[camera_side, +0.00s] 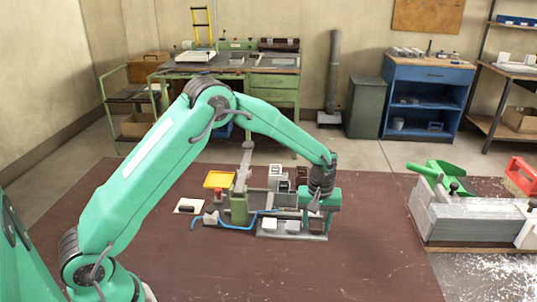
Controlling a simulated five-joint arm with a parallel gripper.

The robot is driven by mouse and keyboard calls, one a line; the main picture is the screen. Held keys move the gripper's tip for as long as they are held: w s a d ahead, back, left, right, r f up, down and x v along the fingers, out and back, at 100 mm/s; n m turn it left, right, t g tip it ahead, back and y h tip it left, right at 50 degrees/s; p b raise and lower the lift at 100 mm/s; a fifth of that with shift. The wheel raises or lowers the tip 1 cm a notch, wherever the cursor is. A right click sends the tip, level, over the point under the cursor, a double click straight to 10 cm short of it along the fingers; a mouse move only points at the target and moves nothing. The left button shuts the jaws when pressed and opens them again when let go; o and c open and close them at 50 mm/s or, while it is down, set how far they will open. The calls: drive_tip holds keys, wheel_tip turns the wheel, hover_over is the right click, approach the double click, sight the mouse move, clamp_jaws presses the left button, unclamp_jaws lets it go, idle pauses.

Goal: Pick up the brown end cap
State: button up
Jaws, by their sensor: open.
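My gripper (317,209) is at the end of my green arm and points down over the right part of the clamp fixture (290,236). It is open, and I see nothing held in it. Its fingertips are small here and partly lost against the fixture. A small dark brown piece (302,172) stands just behind and left of my gripper, beside pale and grey square pieces (275,172). It may be the brown end cap, but it is too small to be sure. A dark piece also lies on a white pad (188,206) at the left.
A green clamp post (239,207) with a lever, a yellow tray (218,180) and a blue hose (236,228) stand left of my gripper. The front of the brown table (330,272) is clear.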

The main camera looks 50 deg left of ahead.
sight(316, 225)
drive_tip(key=shift+c, duration=0.5)
drive_tip(key=c, duration=0.6)
drive_tip(key=shift+c, duration=0.2)
drive_tip(key=shift+r, duration=0.1)
drive_tip(key=shift+r, duration=0.45)
wheel_tip(316, 225, up, 3)
drive_tip(key=shift+r, duration=0.15)
drive_tip(key=s+d+r, duration=0.6)
drive_tip(key=s+d, duration=0.1)
drive_tip(key=d, duration=0.2)
drive_tip(key=shift+d+r, duration=0.15)
drive_tip(key=shift+r, duration=0.15)
